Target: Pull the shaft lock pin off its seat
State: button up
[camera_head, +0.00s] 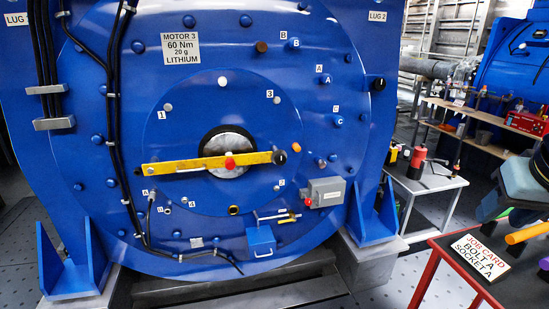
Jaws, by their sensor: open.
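A yellow bar (190,165) lies across the dark shaft opening (226,142) in the middle of the blue motor face. A red knob (230,163) sits on the bar over the shaft. A black knob (279,157) sits at the bar's right end. Neither knob is labelled, so I cannot tell for certain which is the shaft lock pin; both are seated at the bar.
The red-edged table (469,273) holds a job card (481,254) and an orange cylinder (527,233). A grey box (326,192) and a blue box (261,241) project from the motor face. Black cables (113,130) run down its left. A small side table (430,181) stands behind.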

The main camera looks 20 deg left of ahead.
aim_at(230, 163)
jog(key=u, duration=0.75)
jog(key=i, duration=0.1)
jog(key=z, duration=2.05)
jog(key=k, duration=1.6)
jog(key=u, duration=2.2)
jog(key=i, duration=0.4)
jog(key=u, duration=0.1)
